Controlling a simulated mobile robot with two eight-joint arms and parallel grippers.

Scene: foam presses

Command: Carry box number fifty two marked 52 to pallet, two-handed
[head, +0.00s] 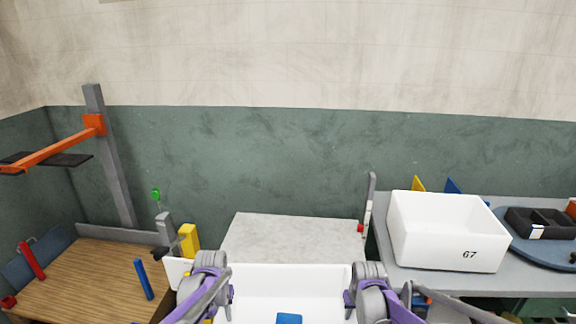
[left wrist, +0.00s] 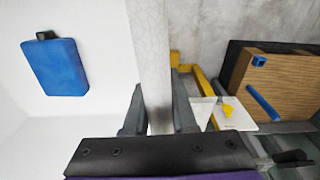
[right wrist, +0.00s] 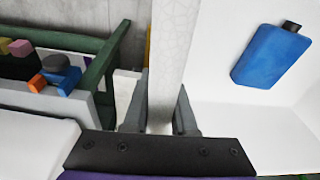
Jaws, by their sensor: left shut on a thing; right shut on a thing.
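A white open box (head: 255,277) is in front of me at the bottom of the head view, cut off by the frame edge. A blue flask-like item (head: 289,319) lies inside it; both wrist views show it too. No number shows on this box. My left gripper (head: 214,290) is shut on its left wall (left wrist: 150,45), with one finger on each side. My right gripper (head: 362,290) is shut on its right wall (right wrist: 172,50) the same way. Another white box (head: 450,240), marked 67, stands on the right bench. I cannot make out a pallet.
A wooden-topped bench (head: 90,275) with an orange-armed post (head: 108,160) stands left. A grey bench (head: 385,250) at right also bears a black tray (head: 540,222). A pale grey flat surface (head: 290,238) lies beyond the held box, clear on top, before the green wall.

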